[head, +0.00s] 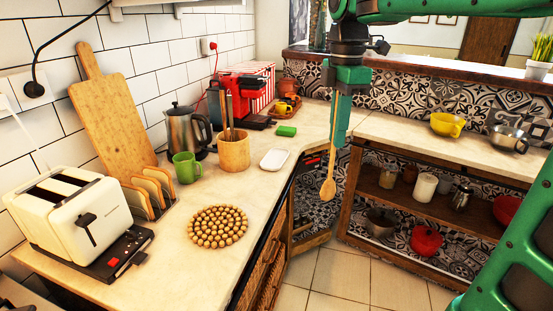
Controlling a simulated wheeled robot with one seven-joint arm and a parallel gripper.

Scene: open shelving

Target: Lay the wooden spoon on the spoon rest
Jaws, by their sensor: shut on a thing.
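The wooden spoon (328,187) hangs upright from my gripper (338,138), bowl down, with its upper handle between the green fingers. My gripper is shut on the handle. In the head view the spoon appears in front of the counter's inner corner and the open shelving, to the right of the white dish. A small white rounded dish (273,159), which looks like the spoon rest, lies on the left counter. It looks empty. The spoon is apart from it.
A beaded trivet (217,227), green mug (186,166), kettle (187,130) and toaster (72,219) share the counter (273,190). Counter right of the dish is bare.

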